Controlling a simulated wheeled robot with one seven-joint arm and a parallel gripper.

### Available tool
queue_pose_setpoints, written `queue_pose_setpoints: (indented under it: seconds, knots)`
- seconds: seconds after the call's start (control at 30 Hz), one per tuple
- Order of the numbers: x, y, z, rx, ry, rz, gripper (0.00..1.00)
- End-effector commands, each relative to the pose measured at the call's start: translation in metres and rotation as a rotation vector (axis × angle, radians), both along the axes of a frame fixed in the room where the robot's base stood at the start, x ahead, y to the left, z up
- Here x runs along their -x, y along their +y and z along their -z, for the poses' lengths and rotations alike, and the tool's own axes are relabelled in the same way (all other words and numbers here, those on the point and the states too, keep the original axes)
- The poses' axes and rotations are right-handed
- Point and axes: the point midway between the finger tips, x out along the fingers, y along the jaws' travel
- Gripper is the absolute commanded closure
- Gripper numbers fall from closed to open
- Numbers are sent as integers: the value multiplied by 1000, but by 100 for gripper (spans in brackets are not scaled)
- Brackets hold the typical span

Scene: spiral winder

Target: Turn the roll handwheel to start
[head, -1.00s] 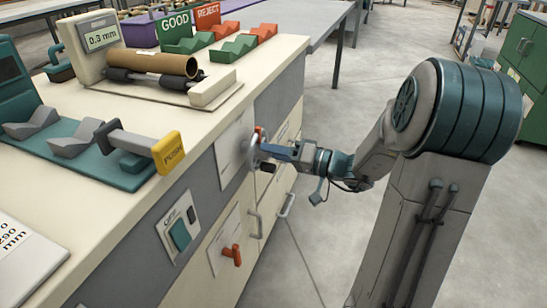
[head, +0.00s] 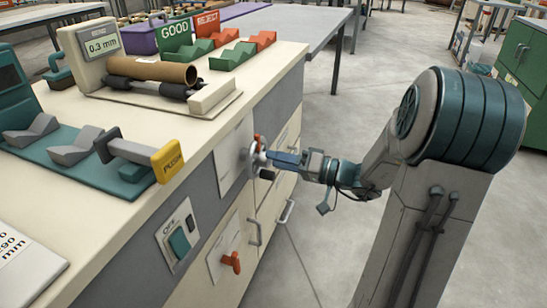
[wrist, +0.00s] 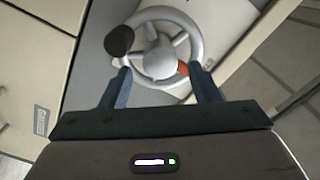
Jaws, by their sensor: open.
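The roll handwheel is a grey spoked wheel (wrist: 159,58) with a round hub, a black knob (wrist: 119,41) at its upper left rim and an orange mark (wrist: 183,69) at the right of the hub in the wrist view. In the head view the handwheel (head: 253,158) sits on the machine's front panel, partly hidden by my gripper. My gripper (wrist: 160,82) is open, its two blue fingers on either side of the wheel's lower part. It also shows in the head view (head: 272,158), at the wheel. I cannot tell whether the fingers touch the rim.
Below the wheel are an orange-red lever (head: 231,262) and a green switch (head: 180,242) on the panel. Metal drawer handles (head: 286,211) stick out close to the arm.

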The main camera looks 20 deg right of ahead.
Motion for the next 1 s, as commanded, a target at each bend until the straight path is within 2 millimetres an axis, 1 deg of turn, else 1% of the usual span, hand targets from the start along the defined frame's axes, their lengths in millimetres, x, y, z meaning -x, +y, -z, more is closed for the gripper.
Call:
queue_pose_setpoints:
  seconds: [0.03, 0.3, 0.4, 0.5, 0.7, 1.0]
  knots:
    - [6, -10, -2, 0, 3, 6, 44]
    - [42, -61, -2, -2, 1, 7, 44]
    - [53, -76, -2, 0, 0, 6, 44]
    - [61, -87, -2, 0, -1, 6, 44]
    - [69, -96, -1, 0, -1, 2, 44]
    - [69, -97, 0, 0, -1, 2, 44]
